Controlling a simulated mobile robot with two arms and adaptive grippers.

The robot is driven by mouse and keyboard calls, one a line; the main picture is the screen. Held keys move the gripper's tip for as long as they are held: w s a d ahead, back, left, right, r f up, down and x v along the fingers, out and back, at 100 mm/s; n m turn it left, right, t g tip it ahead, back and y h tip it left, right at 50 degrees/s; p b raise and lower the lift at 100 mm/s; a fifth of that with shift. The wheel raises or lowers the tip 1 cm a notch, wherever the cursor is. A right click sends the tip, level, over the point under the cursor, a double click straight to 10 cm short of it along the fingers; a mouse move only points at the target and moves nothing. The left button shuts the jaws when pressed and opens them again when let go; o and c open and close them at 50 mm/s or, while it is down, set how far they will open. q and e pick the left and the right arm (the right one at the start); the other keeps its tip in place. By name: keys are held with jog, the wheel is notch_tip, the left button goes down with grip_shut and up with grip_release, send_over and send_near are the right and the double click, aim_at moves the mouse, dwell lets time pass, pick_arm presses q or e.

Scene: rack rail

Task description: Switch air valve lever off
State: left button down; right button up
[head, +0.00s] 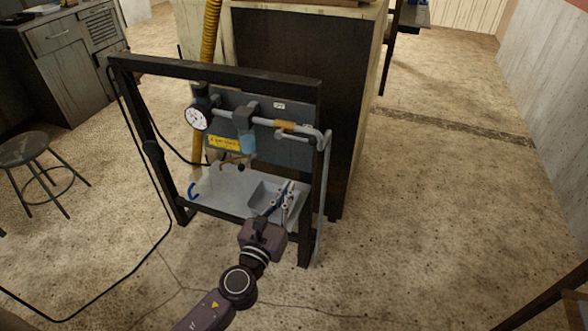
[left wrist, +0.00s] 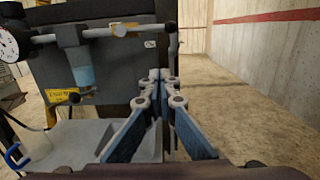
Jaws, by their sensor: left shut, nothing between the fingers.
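A grey air pipe (head: 265,121) runs across the panel in the black rack frame. A yellow-orange piece (head: 285,127) lies along the right part of this pipe and looks like the valve lever; it also shows in the left wrist view (left wrist: 126,27), where its exact shape is too small to tell. My left gripper (head: 286,190) is shut and empty, below the pipe and over the rack's tray. In the left wrist view its blue-padded fingers (left wrist: 160,78) meet at the tips, below and right of the yellow-orange piece, apart from it. My right gripper is not in view.
A pressure gauge (head: 196,118) and a blue filter bowl (head: 248,145) sit on the pipe's left part. The grey tray (head: 225,193) holds a blue hook (head: 192,191). The black rack frame (head: 215,72) surrounds the panel. Floor at right is clear.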

aim_at(296, 138)
pick_arm(q)
jog(key=w+d+r+p, duration=0.2)
jog(key=w+d+r, duration=0.1)
jog(key=w, duration=0.6)
jog(key=shift+w+r+p, duration=0.3)
jog(key=shift+r, duration=0.35)
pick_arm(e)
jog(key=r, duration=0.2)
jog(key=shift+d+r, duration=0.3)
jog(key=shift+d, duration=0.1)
pick_arm(q)
jog(key=shift+d+r, duration=0.1)
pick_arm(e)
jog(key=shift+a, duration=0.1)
pick_arm(q)
jog(key=shift+r+n, duration=0.15)
jog(key=shift+n, duration=0.25)
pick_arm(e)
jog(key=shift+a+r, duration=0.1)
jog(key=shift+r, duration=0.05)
